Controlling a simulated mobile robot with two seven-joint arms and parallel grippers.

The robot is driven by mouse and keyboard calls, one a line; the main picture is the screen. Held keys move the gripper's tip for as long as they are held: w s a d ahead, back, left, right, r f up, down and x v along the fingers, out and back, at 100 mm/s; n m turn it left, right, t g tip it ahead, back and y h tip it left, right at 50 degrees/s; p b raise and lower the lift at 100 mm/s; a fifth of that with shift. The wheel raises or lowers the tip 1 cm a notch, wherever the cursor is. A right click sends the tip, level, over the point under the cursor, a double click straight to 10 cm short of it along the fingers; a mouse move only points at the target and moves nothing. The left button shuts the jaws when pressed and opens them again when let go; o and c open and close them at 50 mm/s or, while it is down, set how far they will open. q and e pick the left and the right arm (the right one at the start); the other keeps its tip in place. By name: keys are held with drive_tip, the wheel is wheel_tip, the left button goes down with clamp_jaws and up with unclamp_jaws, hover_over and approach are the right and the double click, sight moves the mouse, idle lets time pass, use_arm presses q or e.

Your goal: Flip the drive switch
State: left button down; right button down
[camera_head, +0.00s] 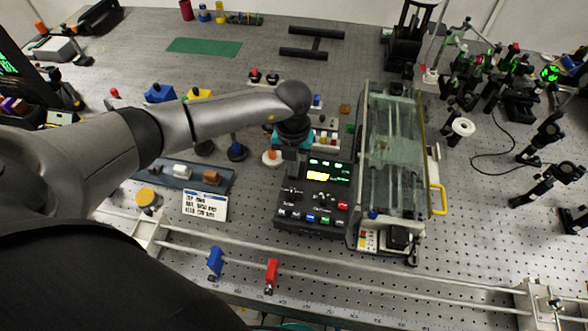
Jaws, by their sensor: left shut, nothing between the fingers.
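A black control box (285,222) stands on the bench near the middle, with lit green and amber displays on its upper face. Its lower face carries small dark levers or knobs, a red button and a row of coloured keys. I cannot tell which of these is the drive switch. My left arm comes in from the left, and my left gripper (290,172) points down over the upper left part of the box. It is shut and empty. Its tips are small here, and I cannot tell if they touch the panel. My right gripper is out of view.
A glass-covered instrument (393,150) with a yellow handle (438,199) stands close on the box's right. A rail with a blue clamp (215,262) and a red clamp (271,275) runs in front. A label card (205,205) and a dark tray (222,180) lie left.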

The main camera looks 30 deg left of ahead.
use_arm(q)
wheel_tip(320, 180, up, 6)
drive_tip(key=p, duration=0.5)
drive_tip(key=shift+r, duration=0.25)
drive_tip(key=shift+s+f, duration=0.1)
